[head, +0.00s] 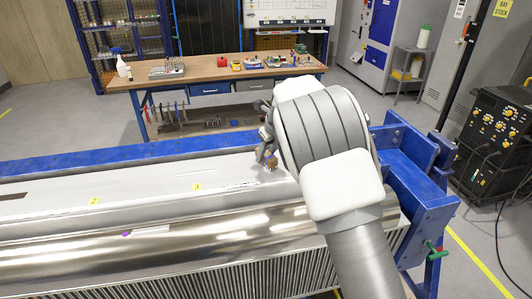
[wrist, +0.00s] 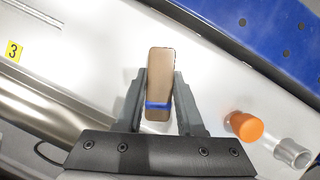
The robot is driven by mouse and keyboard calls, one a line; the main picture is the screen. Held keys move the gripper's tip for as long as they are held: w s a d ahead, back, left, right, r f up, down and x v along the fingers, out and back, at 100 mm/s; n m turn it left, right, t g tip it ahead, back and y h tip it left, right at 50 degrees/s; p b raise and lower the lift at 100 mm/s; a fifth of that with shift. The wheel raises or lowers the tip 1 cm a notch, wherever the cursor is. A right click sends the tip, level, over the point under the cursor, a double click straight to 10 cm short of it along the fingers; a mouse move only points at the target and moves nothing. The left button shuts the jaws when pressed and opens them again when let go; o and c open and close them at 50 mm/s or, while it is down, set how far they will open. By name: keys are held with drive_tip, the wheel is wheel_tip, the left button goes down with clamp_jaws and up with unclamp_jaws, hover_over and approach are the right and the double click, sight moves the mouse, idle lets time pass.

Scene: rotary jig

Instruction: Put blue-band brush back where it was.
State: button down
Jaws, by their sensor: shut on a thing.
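The blue-band brush (wrist: 158,70) shows in the wrist view as a tan block with a blue stripe near its lower end. My gripper (wrist: 160,85) is shut on it, with one dark finger along each side. In the head view the brush (head: 271,161) is a small brown piece below my gripper (head: 267,152), over the right part of the pale jig surface (head: 150,177). I cannot tell whether the brush touches that surface. My arm hides the area to the right of it.
An orange-capped clear container (wrist: 246,126) and a clear cylinder (wrist: 292,153) lie right of my gripper. Yellow tags 3 (head: 196,186) and 2 (head: 94,200) mark the surface. A blue rail (head: 100,163) runs behind; a blue end frame (head: 420,190) stands right.

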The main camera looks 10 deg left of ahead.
drive_tip(key=shift+f, duration=0.1)
drive_tip(key=c, duration=0.5)
unclamp_jaws()
drive_tip(key=b+v, duration=0.1)
drive_tip(key=v, duration=1.1)
drive_tip(key=shift+r, duration=0.2)
